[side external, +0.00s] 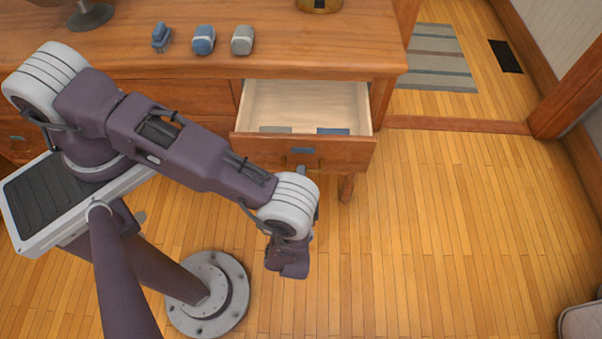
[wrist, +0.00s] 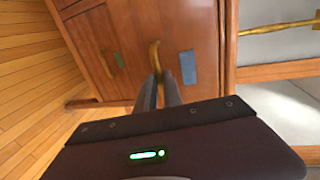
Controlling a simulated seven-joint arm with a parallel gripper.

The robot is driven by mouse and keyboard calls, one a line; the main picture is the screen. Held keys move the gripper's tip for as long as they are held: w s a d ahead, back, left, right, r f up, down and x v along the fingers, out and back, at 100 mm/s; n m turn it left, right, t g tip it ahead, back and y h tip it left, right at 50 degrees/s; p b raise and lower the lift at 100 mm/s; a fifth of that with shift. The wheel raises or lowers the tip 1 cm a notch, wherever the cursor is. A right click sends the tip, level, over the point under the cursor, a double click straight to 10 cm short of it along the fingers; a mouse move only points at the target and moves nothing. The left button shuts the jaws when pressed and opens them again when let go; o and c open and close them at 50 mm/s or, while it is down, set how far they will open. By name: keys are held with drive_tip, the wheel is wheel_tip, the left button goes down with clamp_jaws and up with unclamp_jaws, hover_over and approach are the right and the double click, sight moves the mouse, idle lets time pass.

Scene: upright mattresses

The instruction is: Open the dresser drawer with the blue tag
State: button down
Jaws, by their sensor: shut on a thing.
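The dresser drawer with the blue tag (side external: 355,152) is pulled out, and its pale interior shows in the side view. The blue tag (side external: 302,150) is on its wooden front; it also shows in the wrist view (wrist: 188,68). My gripper (side external: 301,170) is at this front, with its fingers close together on the brass handle (wrist: 155,54) beside the tag. The fingertips (wrist: 159,84) meet the lower part of the handle in the wrist view. My wrist partly hides the grip in the side view.
A grey item (side external: 275,129) and a blue item (side external: 333,131) lie in the drawer. A blue brush (side external: 161,38) and two rolled bundles, blue (side external: 204,40) and grey (side external: 242,40), sit on the dresser top (side external: 300,55). A green tag (wrist: 119,60) marks another front.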

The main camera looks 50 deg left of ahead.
drive_tip(key=c, duration=1.5)
unclamp_jaws()
drive_tip(key=v, duration=0.7)
